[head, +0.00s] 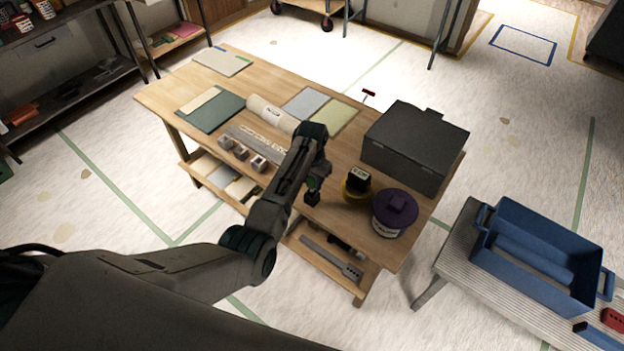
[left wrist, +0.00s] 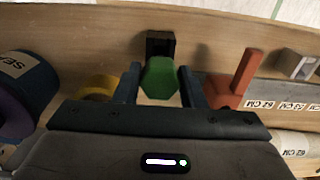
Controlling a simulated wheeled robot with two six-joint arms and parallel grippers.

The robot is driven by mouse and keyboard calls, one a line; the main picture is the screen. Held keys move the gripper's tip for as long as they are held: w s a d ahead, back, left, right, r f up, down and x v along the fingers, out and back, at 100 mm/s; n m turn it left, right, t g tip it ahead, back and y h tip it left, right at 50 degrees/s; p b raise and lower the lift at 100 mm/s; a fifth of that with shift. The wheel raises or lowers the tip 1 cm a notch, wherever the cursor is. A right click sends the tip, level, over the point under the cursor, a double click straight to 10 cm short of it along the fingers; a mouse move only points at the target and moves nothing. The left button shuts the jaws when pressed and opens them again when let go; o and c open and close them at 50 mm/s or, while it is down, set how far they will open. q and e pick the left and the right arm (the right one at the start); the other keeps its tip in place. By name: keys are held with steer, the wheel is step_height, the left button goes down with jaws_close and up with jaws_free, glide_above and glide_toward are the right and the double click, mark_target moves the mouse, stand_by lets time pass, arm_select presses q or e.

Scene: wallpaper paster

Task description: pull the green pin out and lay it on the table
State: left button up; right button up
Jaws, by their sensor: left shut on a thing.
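My left gripper (head: 313,184) is over the front part of the wooden table (head: 190,92). In the left wrist view its two fingers (left wrist: 160,86) are shut on the green pin (left wrist: 160,78), one finger on each side. A small black block (left wrist: 160,43) shows just beyond the pin, on the table. I cannot tell whether the pin is still seated in it. In the head view my gripper and arm hide most of the pin. My right gripper is not in view.
A red-orange piece (left wrist: 237,82) stands close beside the fingers. A yellow roll (head: 357,185), a purple-lidded pot (head: 394,212) and a dark box (head: 415,140) stand to the right. Grey blocks (head: 240,153) and a white roll (head: 270,112) lie to the left.

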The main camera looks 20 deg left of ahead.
mark_target(312, 179)
arm_select(q)
steer(key=shift+r, duration=0.2)
steer(key=shift+r+p, duration=1.05)
steer(key=shift+r, duration=0.95)
steer(key=shift+s+f, duration=0.1)
